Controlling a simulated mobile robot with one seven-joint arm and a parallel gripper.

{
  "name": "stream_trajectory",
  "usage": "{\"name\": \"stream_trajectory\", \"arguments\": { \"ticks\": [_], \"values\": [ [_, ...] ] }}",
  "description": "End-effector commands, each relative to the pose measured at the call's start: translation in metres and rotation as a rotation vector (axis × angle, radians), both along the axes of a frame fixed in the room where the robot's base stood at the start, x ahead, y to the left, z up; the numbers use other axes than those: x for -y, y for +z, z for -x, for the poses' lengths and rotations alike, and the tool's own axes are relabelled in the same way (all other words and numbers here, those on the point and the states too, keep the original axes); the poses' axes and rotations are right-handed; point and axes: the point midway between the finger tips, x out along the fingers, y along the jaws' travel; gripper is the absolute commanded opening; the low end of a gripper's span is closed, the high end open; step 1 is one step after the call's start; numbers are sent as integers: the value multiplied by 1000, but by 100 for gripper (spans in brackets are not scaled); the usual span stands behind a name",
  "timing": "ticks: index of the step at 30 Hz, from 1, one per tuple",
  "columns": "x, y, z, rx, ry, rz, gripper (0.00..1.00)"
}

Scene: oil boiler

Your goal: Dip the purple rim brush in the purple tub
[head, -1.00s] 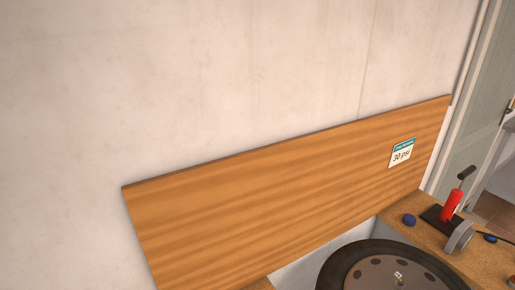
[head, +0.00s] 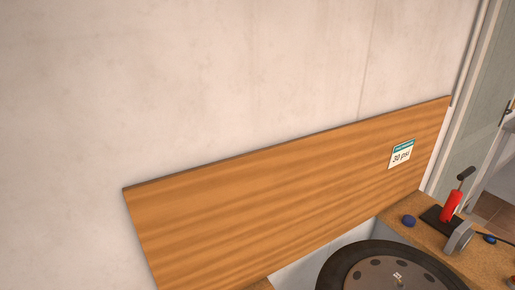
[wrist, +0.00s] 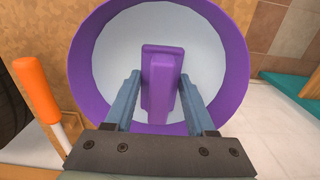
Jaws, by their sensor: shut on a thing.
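In the wrist view my gripper (wrist: 160,88) is shut on the purple rim brush (wrist: 160,65), which sits between its two blue-grey fingers. The purple tub (wrist: 239,60) lies beyond, with its round purple rim and pale inside filling the upper middle of the view. The brush and fingertips show against the tub's opening. I cannot tell how deep the brush is or whether it touches the tub's inside. The far end of the brush is hidden by its own body. My gripper, the brush and the tub are not in the head view.
An orange-handled tool (wrist: 38,88) stands left of the tub, close to my gripper. Tiled floor (wrist: 285,115) shows at right. In the head view are a wheel (head: 368,273), a red pump (head: 451,206), a blue round object (head: 408,221) and a "30 psi" sign (head: 402,154).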

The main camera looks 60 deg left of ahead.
Motion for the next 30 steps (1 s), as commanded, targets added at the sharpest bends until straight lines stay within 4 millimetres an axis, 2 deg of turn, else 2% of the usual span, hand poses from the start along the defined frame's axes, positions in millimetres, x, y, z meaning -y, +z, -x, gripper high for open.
{"name": "stream_trajectory", "arguments": {
  "ticks": [6,24,30],
  "values": [
    [0,21,-1,1,-1,-1,11],
    [-1,68,-1,2,0,-1,11],
    [-1,69,-1,2,0,-1,11]
  ]
}}
